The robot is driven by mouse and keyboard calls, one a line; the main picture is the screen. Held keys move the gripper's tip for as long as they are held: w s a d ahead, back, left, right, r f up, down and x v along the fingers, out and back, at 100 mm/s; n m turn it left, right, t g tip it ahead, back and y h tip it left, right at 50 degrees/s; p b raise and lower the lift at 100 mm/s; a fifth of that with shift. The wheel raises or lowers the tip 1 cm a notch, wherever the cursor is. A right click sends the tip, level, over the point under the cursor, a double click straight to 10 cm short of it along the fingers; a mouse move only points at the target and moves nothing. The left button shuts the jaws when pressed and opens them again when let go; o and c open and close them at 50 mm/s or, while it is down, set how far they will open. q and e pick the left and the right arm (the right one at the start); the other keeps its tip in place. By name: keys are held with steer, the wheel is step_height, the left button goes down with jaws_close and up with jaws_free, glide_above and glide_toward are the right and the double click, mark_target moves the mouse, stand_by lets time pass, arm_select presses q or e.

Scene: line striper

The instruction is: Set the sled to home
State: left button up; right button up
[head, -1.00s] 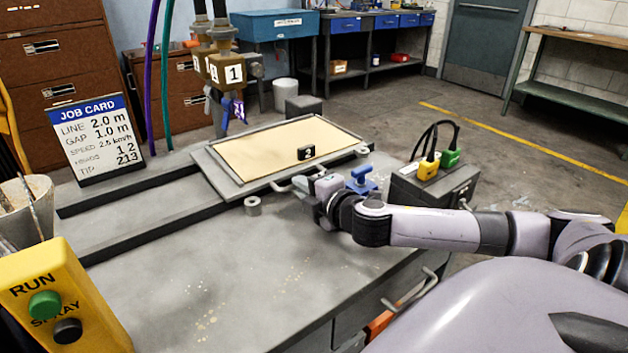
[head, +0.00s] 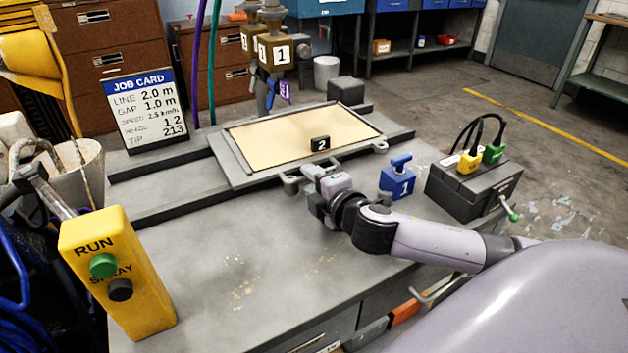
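The sled (head: 238,168) is a flat grey tray with a tan board (head: 265,138), lying across two dark rails on the grey bench. A small black block marked 2 (head: 320,144) sits at its front edge. A bar handle (head: 308,166) sticks out from the sled's front side. My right gripper (head: 314,188) is at this handle, its fingers low and close to the bar. The gripper body hides part of the handle, so I cannot tell whether the fingers are closed around it. My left gripper is not in view.
A blue block marked 1 with a T-handle (head: 398,180) stands right of my gripper, by a dark box (head: 474,187) with yellow and green plugs. Nozzle heads (head: 275,52) hang behind the sled. The yellow RUN/SPRAY box (head: 118,270) stands front left. The front bench top is clear.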

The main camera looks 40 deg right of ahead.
steer(key=shift+s+r, duration=0.1)
steer(key=v, duration=0.5)
steer(key=shift+s, duration=0.35)
steer(key=shift+s+a+r, duration=0.15)
steer(key=shift+s+r, duration=0.05)
steer(key=shift+s, duration=0.4)
